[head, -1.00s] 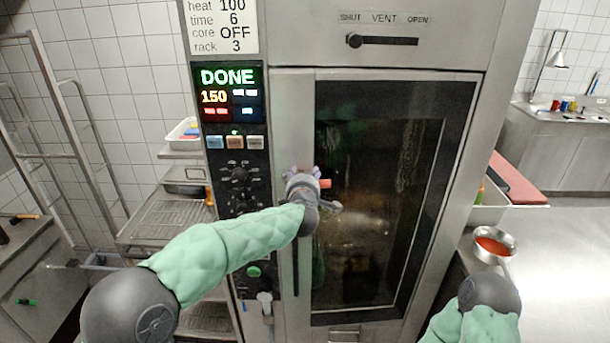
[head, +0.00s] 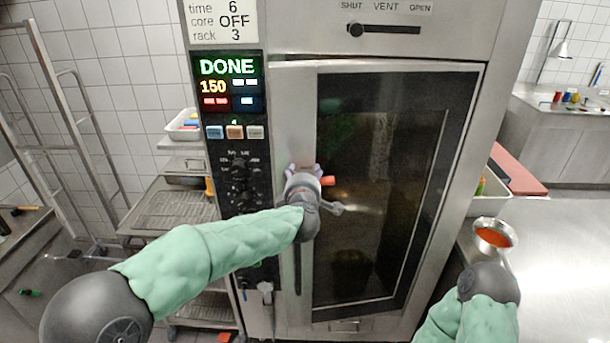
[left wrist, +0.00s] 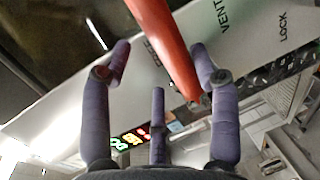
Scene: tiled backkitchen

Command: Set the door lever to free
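The red door lever (left wrist: 166,45) runs down between the purple fingers of my left gripper (left wrist: 160,70) in the left wrist view. The fingers are spread, with a gap to the lever on the left side; the right finger is close to it, and contact is unclear. Printed labels "VENT" (left wrist: 222,17) and "LOCK" (left wrist: 290,27) show on the door frame, with another partly hidden behind the lever. In the head view my left gripper (head: 303,170) is at the oven door's left edge, and the lever's red end (head: 327,181) shows just right of it. My right gripper is out of view.
The oven's dark glass door (head: 380,200) looks closed. The control panel (head: 232,85) reads DONE. A vent slider (head: 385,29) is above the door. A bowl of red sauce (head: 493,235) stands on the right counter, near my right arm. Racks with trays (head: 170,210) stand left.

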